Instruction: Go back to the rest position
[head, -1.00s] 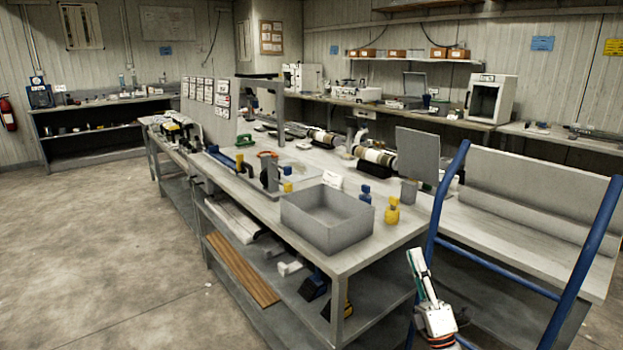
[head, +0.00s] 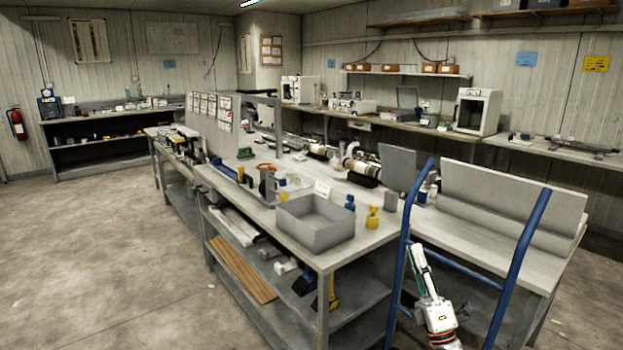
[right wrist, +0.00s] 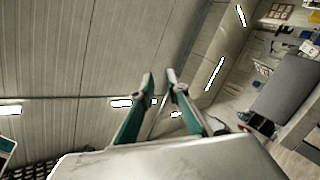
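My right gripper (head: 414,252) shows in the head view at the lower right, white and dark green, pointing up. It is in front of the blue-railed frame and the workbench, clear of both. In the right wrist view its two fingers (right wrist: 161,78) stand apart with a gap between the tips and nothing between them. My left gripper is in neither view.
A long workbench (head: 345,262) holds a grey open bin (head: 316,225), a yellow bottle (head: 373,217) and core liners (head: 362,168). A blue-railed frame (head: 518,262) stands close at the right. The floor (head: 95,260) at the left is clear.

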